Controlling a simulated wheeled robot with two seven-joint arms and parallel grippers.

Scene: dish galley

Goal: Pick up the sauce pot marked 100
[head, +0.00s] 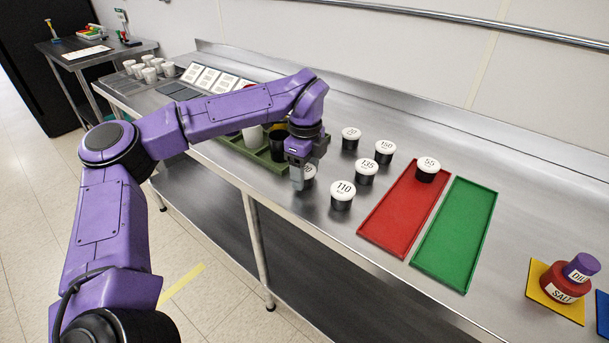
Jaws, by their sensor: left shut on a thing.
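A dark sauce pot with a white lid (309,171) stands near the front edge of the steel counter, partly hidden by my left gripper. Its label shows only in part, so I cannot read the full number. My left gripper (298,184) points down and is shut on this pot. The pot looks to be at counter height; I cannot tell if it is lifted. Similar pots stand to its right: 110 (342,195), 135 (366,172), 150 (384,152) and one with an unclear number (351,138). My right gripper is out of view.
Pot 55 (428,169) stands at the far end of the red tray (391,222). A green tray (455,238) lies beside it. A red salt jar with a purple jar on top (581,266) stands on a yellow mat (540,293). An olive tray (262,157) is partly behind my arm.

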